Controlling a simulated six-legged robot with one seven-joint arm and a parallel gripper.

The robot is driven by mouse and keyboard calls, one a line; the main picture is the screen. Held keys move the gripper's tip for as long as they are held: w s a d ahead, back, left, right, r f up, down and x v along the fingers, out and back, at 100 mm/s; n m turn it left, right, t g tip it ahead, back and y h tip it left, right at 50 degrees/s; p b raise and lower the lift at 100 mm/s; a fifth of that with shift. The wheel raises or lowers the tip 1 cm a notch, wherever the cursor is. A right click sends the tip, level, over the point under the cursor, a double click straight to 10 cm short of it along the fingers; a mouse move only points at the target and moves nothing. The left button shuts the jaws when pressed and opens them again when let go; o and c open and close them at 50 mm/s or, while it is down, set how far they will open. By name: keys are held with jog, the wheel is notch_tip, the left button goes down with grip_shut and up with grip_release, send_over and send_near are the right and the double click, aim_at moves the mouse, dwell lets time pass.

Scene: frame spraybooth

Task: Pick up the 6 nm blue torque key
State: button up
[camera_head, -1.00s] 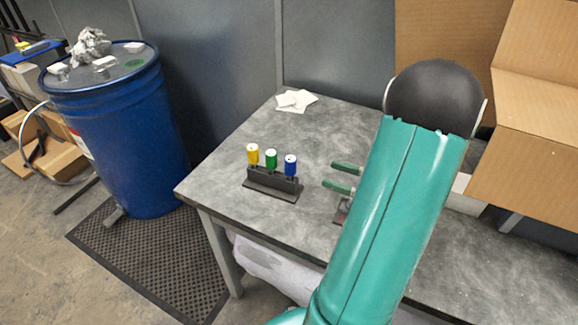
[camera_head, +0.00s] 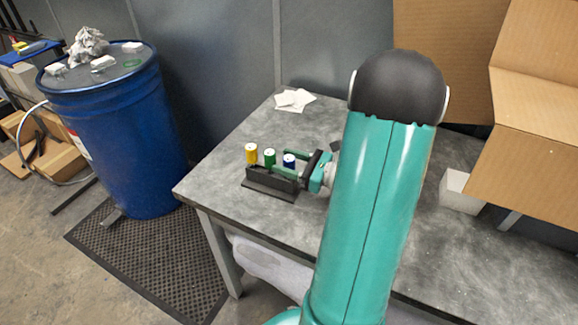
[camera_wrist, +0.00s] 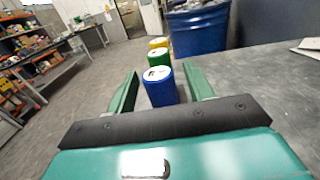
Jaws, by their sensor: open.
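The blue torque key (camera_head: 289,161) stands upright at the right end of a dark holder (camera_head: 268,190) on the grey table. The green key (camera_head: 270,157) and the yellow key (camera_head: 251,153) stand beside it to the left. My gripper (camera_head: 284,163) is open, with its green fingers reaching in from the right around the blue key. In the wrist view the blue key (camera_wrist: 159,86) sits between the open fingers (camera_wrist: 160,88), with a gap visible on its left. The green key (camera_wrist: 158,58) and yellow key (camera_wrist: 158,43) line up behind it. The blue key's lower part is hidden.
The grey table (camera_head: 235,150) has free room behind the holder. White sheets (camera_head: 295,99) lie at its back. A white box (camera_head: 459,191) and a cardboard box (camera_head: 530,140) are at the right. A blue drum (camera_head: 122,140) stands left of the table.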

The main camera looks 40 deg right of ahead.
jog(key=c, duration=1.1)
